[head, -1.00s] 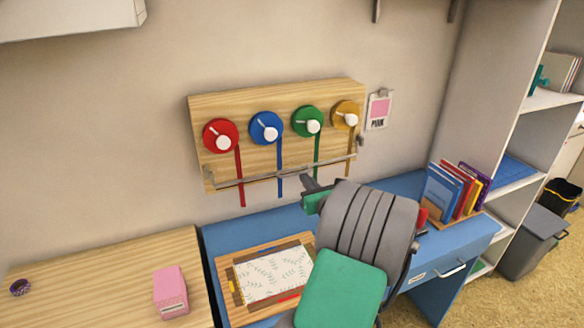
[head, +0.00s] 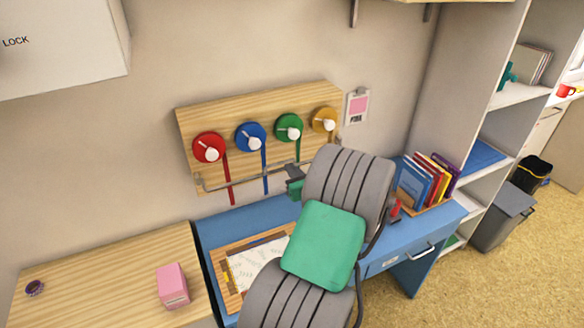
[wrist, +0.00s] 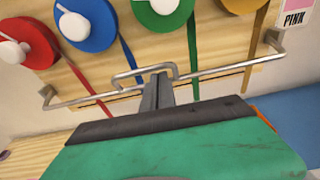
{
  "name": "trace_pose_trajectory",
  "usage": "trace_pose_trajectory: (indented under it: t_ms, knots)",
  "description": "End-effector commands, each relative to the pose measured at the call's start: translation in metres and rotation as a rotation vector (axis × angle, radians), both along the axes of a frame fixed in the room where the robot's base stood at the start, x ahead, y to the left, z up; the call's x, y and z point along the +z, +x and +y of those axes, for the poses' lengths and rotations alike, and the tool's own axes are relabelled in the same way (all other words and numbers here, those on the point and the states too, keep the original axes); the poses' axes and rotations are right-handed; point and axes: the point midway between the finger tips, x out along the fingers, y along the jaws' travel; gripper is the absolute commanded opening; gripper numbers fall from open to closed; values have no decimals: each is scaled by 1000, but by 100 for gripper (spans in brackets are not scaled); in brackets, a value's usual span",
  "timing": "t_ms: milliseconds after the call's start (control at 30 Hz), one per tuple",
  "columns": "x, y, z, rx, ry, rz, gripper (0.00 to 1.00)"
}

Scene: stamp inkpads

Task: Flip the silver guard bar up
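The silver guard bar (wrist: 215,74) runs level across the lower part of the wooden board (wrist: 58,85), in front of the coloured straps. It is held by brackets at both ends and has a raised loop handle (wrist: 128,74) near its middle. In the head view the bar (head: 235,183) also lies low along the board. My gripper (wrist: 161,82) points at the board, with its narrow dark fingers together, at the loop. I cannot tell whether they touch the bar. In the head view my gripper (head: 293,172) is at the bar, and my arm hides its right part.
Red (head: 208,147), blue (head: 250,137), green (head: 288,127) and yellow (head: 323,120) reels sit above the bar. A pink card (head: 357,106) hangs at right. Below are a blue desk (head: 212,235), a framed sheet (head: 250,262), books (head: 425,178) and a pink box (head: 172,285).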

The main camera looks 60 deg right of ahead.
Motion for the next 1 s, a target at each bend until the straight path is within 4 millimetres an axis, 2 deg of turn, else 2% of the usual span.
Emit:
trace_pose_trajectory:
  t_ms: [33,300,867,1000]
  knots:
    - [18,3,-4,2,-22,-17,0]
    - [31,6,-6,4,-35,-21,0]
    - [32,8,-5,6,-35,-22,0]
    - [23,6,-3,6,-29,-18,0]
